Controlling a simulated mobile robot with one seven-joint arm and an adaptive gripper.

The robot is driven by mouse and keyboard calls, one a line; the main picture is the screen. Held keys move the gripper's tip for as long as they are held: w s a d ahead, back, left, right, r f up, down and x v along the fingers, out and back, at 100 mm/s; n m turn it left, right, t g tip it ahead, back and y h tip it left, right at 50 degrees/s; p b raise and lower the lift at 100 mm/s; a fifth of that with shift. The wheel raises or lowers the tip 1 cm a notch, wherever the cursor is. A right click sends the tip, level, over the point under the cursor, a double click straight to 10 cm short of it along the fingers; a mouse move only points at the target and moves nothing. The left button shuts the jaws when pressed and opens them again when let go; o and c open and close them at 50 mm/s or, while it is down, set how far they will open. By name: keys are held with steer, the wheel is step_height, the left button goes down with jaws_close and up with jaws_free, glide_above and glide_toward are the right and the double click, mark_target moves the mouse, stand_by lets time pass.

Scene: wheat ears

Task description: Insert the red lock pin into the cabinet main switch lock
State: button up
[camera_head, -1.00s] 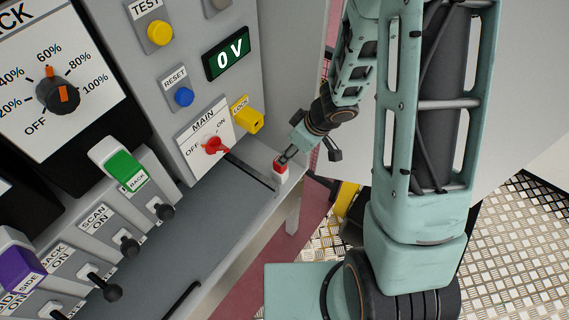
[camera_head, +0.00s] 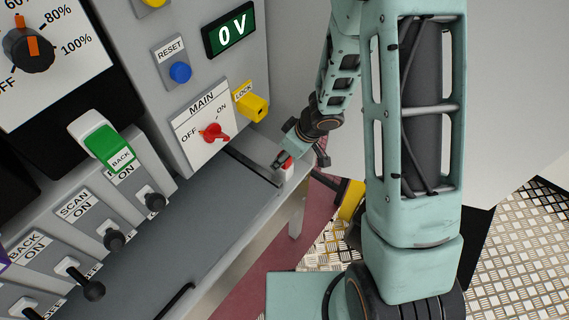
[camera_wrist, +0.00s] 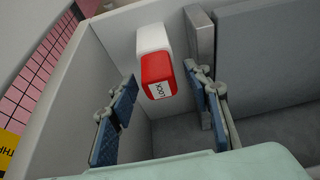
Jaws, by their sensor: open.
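The red lock pin (camera_head: 287,163), with a white block at its base, stands at the corner of the grey cabinet ledge. In the wrist view the pin (camera_wrist: 158,68) shows its red top with a "LOCK" label, and its white part is farther from the label. My gripper (camera_wrist: 160,83) is open, with one blue-padded finger on each side of the pin; I cannot tell any contact. In the head view my gripper (camera_head: 287,158) partly hides the pin. The yellow lock (camera_head: 252,104), labelled LOCK, is on the panel beside the red MAIN switch (camera_head: 213,132), above and left of my gripper.
A green-and-white BACK block (camera_head: 107,145) and several black levers are at left. The ledge has a raised rim (camera_wrist: 201,55) close to my right finger.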

jaws_close()
stand_by(0.3)
steer(key=shift+r, duration=0.15)
step_height(320, 180, up, 28)
steer(key=p, duration=1.9)
